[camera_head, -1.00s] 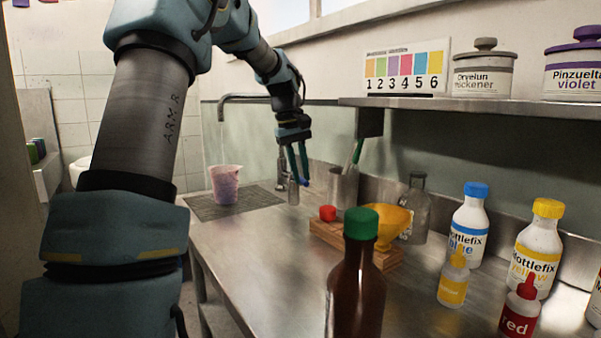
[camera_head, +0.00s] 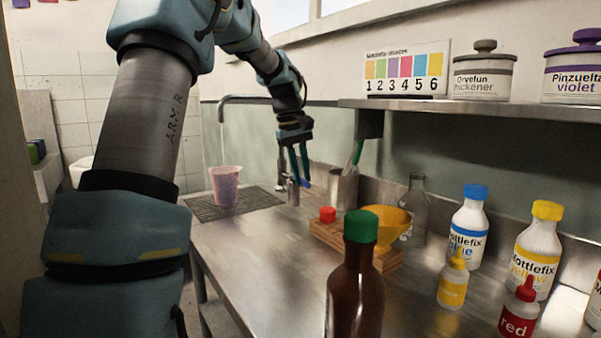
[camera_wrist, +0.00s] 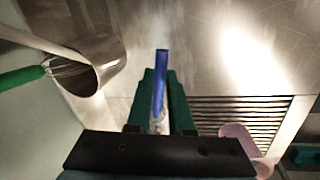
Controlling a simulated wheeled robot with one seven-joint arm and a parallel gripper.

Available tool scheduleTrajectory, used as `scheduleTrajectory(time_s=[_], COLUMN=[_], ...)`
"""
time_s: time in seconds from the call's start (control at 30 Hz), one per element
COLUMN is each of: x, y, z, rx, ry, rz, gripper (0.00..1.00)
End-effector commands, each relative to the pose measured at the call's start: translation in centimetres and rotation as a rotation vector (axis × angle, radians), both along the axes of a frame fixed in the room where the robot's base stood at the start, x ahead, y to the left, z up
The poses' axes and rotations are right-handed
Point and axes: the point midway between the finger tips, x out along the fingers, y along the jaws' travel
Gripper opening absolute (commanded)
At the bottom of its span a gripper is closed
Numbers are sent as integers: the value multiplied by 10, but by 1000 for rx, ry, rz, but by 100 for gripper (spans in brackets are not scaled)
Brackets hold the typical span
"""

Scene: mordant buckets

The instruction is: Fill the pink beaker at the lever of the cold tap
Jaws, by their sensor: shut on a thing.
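The pink beaker (camera_head: 225,187) stands upright on the drain grate, below the tap's curved spout (camera_head: 223,101). It is see-through, with darker pink-purple below its pale rim; I cannot tell the exact level inside. A thin pale stream (camera_head: 222,140) shows between spout and beaker. My gripper (camera_head: 304,180) is to the right of the beaker, pointing down at the tap body. Its green fingers are shut on the blue lever of the cold tap (camera_wrist: 162,68); the lever's blue tip shows between them in the wrist view. The beaker's edge (camera_wrist: 240,142) shows at lower right there.
The drain grate (camera_head: 206,213) lies at the counter's far left end. A metal pot (camera_head: 344,188) holding tools stands right of the tap. A wooden rack (camera_head: 328,236) holds a yellow funnel (camera_head: 388,222). A brown bottle (camera_head: 356,290) stands in front. Open counter lies left of it.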

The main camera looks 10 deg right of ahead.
Motion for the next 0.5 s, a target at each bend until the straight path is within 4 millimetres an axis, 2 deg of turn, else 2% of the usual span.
scheduleTrajectory(time_s=[0.2, 0.5], x=[2, 3], y=[-9, -9], z=[3, 0], rx=[1, -1], ry=[-1, -1], rz=[116, 134], gripper=[0, 0])
